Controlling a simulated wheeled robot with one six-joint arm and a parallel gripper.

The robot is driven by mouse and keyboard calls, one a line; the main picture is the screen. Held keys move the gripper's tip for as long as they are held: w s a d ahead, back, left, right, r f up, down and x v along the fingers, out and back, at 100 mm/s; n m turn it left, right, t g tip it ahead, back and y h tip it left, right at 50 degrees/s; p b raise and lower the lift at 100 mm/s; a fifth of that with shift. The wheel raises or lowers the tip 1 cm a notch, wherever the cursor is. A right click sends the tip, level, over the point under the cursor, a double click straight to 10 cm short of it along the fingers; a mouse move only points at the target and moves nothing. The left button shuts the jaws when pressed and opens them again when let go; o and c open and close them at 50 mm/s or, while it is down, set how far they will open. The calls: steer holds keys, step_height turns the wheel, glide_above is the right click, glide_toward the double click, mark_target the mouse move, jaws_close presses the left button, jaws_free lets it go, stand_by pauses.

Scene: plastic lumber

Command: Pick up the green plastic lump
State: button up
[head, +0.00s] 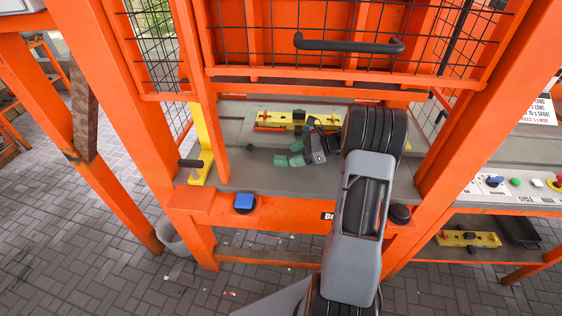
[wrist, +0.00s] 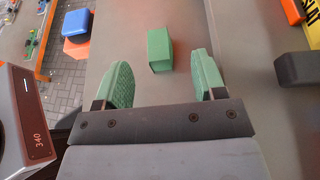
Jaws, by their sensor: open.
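The green plastic lump (wrist: 159,50) is a small block on the grey work surface. In the wrist view it sits ahead of and between my fingers, with free space on both sides. My gripper (wrist: 162,66) is open and empty, with green textured finger pads on the left and right. In the head view my gripper (head: 294,153) reaches left, low over the grey surface inside the orange frame. There the lump (head: 281,160) is a small green patch by the fingertips, hard to tell apart from the green pads.
A yellow and orange bar (head: 290,119) lies behind my gripper. A blue button (head: 244,203) is on the front orange beam, left of a black knob (head: 400,214). Orange posts and a wire mesh guard with a black handle (head: 348,45) surround the surface. The grey surface (head: 238,170) left of the lump is clear.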

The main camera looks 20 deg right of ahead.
mark_target(281, 158)
steer(key=x, duration=0.4)
steer(key=shift+a+f, duration=0.2)
steer(key=shift+a, duration=0.15)
steer(key=c, duration=1)
steer(key=shift+r, duration=0.1)
